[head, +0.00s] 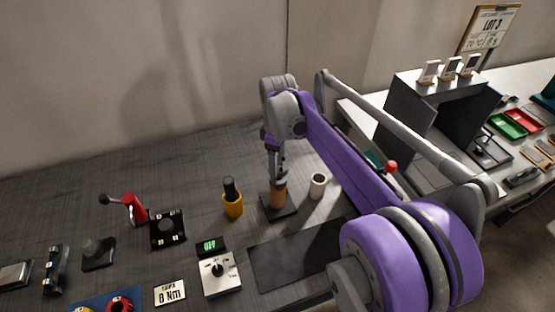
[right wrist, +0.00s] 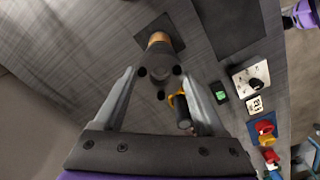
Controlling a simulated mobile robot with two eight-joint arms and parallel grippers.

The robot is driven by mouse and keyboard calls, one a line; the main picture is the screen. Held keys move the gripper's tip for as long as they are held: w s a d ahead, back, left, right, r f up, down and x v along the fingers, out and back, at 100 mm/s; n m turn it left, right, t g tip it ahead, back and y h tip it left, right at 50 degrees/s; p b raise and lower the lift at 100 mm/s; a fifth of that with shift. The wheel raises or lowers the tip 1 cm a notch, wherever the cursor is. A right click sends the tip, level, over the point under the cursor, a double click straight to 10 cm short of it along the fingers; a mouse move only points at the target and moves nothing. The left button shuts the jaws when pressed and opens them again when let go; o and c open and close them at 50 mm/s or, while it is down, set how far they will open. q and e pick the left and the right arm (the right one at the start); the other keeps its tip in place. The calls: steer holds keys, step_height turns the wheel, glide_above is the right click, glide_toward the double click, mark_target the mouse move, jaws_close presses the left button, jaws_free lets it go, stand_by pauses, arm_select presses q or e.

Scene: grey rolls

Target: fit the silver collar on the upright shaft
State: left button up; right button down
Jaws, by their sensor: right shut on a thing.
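The upright copper-coloured shaft (head: 278,196) stands on a dark square base plate (head: 281,213). It also shows in the right wrist view (right wrist: 158,39), beyond the fingers. My right gripper (head: 276,172) points down right over the shaft. In the right wrist view a dark grey round part with several black holes, which looks like the collar (right wrist: 161,58), sits between the fingertips, in line with the shaft. My right gripper is shut on it. I cannot tell whether it is around the shaft or just above it. My left gripper is not seen.
A yellow holder (head: 232,208) with a dark-handled tool stands left of the base, and a white cup (head: 318,188) stands close on its right. A dark mat (head: 295,257) and a knob box (head: 220,273) lie in front. A red clamp (head: 133,208) is farther left.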

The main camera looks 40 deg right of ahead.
steer(key=shift+f+b, duration=0.9)
steer(key=shift+f, duration=0.9)
jaws_free()
step_height(320, 180, up, 11)
steer(key=shift+p, duration=0.4)
steer(key=shift+a+f, duration=0.1)
steer(key=s+a+f+m+t, duration=0.5)
steer(key=s+a+f+m, duration=0.1)
steer(key=s+a+f, duration=0.9)
steer(key=shift+s+a+f+m, duration=0.2)
steer(key=shift+a+f+m, duration=0.15)
steer(key=shift+f, duration=0.4)
